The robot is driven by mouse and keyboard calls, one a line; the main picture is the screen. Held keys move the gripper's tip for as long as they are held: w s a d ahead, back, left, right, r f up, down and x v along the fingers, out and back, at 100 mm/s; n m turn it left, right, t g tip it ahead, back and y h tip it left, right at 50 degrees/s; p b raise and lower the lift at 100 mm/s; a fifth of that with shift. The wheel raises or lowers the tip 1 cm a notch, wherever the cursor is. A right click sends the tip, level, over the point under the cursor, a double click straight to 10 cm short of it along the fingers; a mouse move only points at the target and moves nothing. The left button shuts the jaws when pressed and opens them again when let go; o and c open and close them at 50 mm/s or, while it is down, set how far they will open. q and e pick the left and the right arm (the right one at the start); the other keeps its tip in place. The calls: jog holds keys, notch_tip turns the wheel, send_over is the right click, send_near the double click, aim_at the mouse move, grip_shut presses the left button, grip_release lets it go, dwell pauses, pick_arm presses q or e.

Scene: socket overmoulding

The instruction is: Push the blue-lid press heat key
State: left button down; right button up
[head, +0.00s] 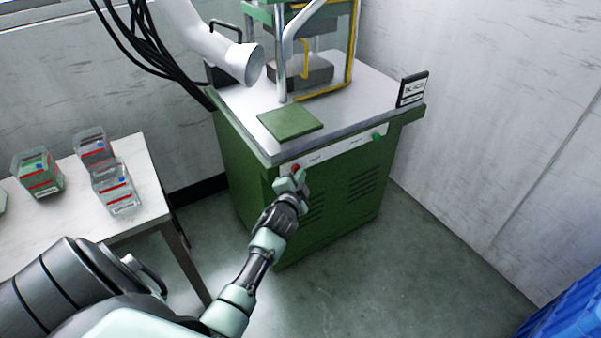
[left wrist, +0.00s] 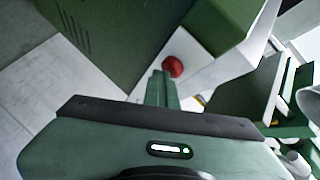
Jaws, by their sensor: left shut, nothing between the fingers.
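A green press cabinet (head: 335,205) stands at the centre of the head view with a white key strip (head: 335,152) along its front edge. A red key (head: 295,168) is at the strip's left end and a green key (head: 377,137) is at its right end. No blue lid shows on this press. My left gripper (head: 291,183) is shut and empty, just in front of the red key. In the left wrist view the red key (left wrist: 173,67) is right at the shut fingertips (left wrist: 162,76); I cannot tell whether they touch. My right gripper is out of view.
A green pad (head: 290,123) and a small dark sign (head: 412,89) are on the press top. A white table (head: 145,190) at left holds several clear boxes (head: 117,188). A blue crate (head: 565,312) is at lower right. The floor before the press is clear.

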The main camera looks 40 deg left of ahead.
pick_arm(q)
jog(key=shift+a+r, duration=0.3)
jog(key=shift+a, duration=0.2)
jog(key=s+d, duration=0.2)
jog(key=d, duration=0.3)
jog(key=shift+s+d+f, duration=0.15)
jog(key=shift+d+f, duration=0.2)
